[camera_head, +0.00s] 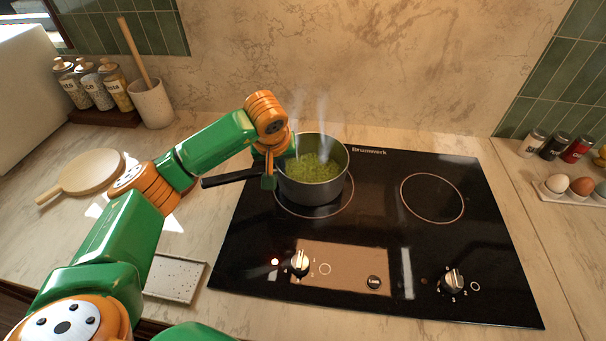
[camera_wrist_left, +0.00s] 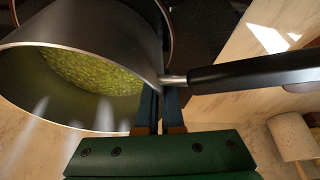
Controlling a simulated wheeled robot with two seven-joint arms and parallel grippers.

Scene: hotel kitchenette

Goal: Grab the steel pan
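The steel pan (camera_head: 315,187) stands upright on the left ring of the black cooktop, with green food inside and steam rising. Its black handle (camera_head: 232,178) points left. It also shows large in the left wrist view (camera_wrist_left: 105,35), with the handle (camera_wrist_left: 255,75) running right. My left gripper (camera_head: 269,178) is at the pan's left rim, beside the handle root. In the wrist view its blue fingers (camera_wrist_left: 161,106) are close together, with the pan's rim between them; the fingertips are partly hidden. My right gripper is not in view.
The cooktop (camera_head: 400,255) has a free right ring and knobs in front. A round wooden board (camera_head: 92,172), a utensil crock (camera_head: 152,104) and spice jars (camera_head: 88,88) stand left. A speckled tray (camera_head: 174,279) lies front left. Eggs (camera_head: 580,186) and small shakers (camera_head: 553,146) are right.

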